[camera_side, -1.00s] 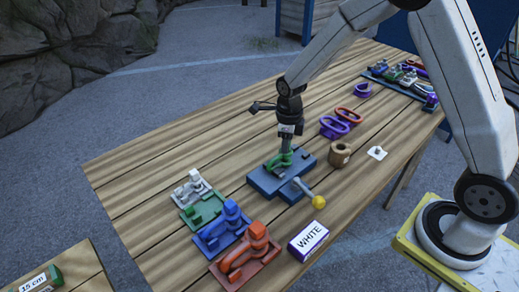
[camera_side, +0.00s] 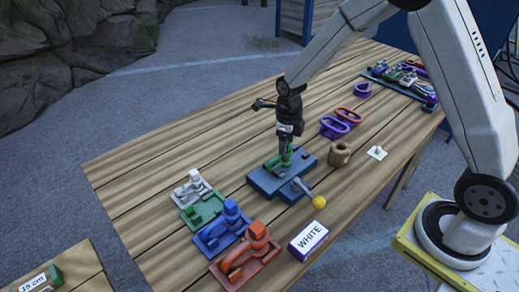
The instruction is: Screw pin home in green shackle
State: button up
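The green shackle (camera_side: 275,166) stands on a blue block fixture (camera_side: 267,184) near the middle of the wooden table. My gripper (camera_side: 286,150) points down at the shackle's right side, over the fixture. A green piece shows at its fingertips, close against the shackle; I cannot tell whether it is the pin or part of the shackle. The fingers are too small and dark to tell whether they are open or shut. A rod with a yellow ball end (camera_side: 318,202) sticks out at the fixture's front right.
White (camera_side: 191,188), blue (camera_side: 222,228) and orange (camera_side: 247,256) shackles sit on coloured trays at front left, beside an empty-looking green tray (camera_side: 206,211). A box labelled WHITE (camera_side: 308,239), a wooden cylinder (camera_side: 340,154) and purple (camera_side: 333,128) and red rings (camera_side: 349,115) stand nearby.

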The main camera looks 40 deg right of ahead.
jog(key=o, duration=0.5)
jog(key=shift+r, duration=0.1)
jog(key=shift+s+r, duration=0.1)
jog(key=shift+r, duration=3.7)
jog(key=s+n+t, duration=0.1)
jog(key=s+n, duration=0.4)
jog(key=n, duration=0.5)
jog(key=s+a+n, duration=0.1)
jog(key=s+n, duration=0.4)
jog(key=n, duration=0.6)
jog(key=s+a+n+t, duration=0.1)
jog(key=s+n, duration=0.4)
jog(key=n, duration=0.5)
jog(key=shift+f+n+t, duration=0.3)
